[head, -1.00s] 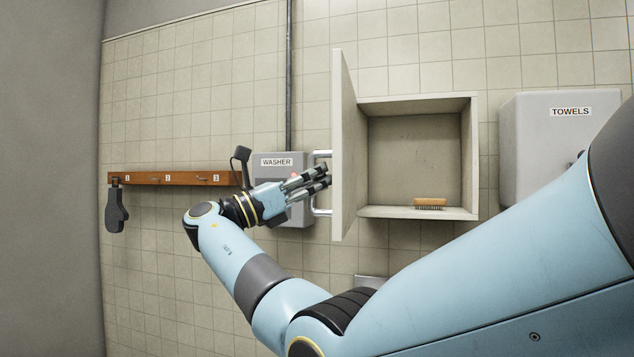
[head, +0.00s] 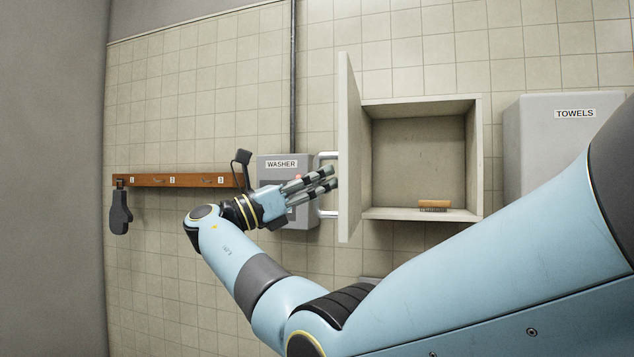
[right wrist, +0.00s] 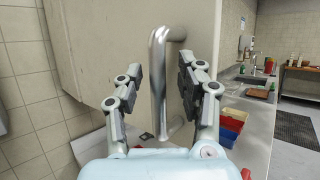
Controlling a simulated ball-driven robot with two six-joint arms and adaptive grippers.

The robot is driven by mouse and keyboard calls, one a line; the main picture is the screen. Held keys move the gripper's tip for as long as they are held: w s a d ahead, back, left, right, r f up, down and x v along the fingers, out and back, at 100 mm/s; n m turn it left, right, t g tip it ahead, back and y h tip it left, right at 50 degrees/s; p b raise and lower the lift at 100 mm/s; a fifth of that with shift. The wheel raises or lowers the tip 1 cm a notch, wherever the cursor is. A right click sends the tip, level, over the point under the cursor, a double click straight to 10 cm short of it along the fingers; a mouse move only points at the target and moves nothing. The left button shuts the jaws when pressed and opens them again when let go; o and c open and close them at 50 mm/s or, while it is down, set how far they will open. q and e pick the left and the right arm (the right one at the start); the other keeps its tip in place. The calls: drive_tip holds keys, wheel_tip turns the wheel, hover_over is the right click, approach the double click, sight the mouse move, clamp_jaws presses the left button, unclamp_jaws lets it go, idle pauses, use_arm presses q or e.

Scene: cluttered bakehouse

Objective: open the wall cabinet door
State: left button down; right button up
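The wall cabinet (head: 478,160) is open. Its door (head: 350,150) stands swung out to the left, roughly square to the front, so the inside shows. The door's metal bar handle (head: 328,214) is on the door's left-facing side; it also shows upright in the right wrist view (right wrist: 158,85). My right gripper (head: 332,178) is open in front of the door at the handle. In the right wrist view its fingers (right wrist: 160,72) are spread apart on either side of the bar, with gaps to it. My left gripper is out of view.
A brush (head: 433,204) lies on the cabinet floor. A grey washer box (head: 275,172) is behind my right gripper. A towel dispenser (head: 530,140) hangs right of the cabinet. A hook rail (head: 150,180) is at left. The right wrist view shows a counter with red and blue bins (right wrist: 230,125).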

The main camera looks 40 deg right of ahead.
drive_tip(key=shift+w+a, duration=0.1)
drive_tip(key=shift+a, duration=0.05)
drive_tip(key=v, duration=0.7)
drive_tip(key=shift+f, duration=0.1)
drive_tip(key=shift+a, duration=0.1)
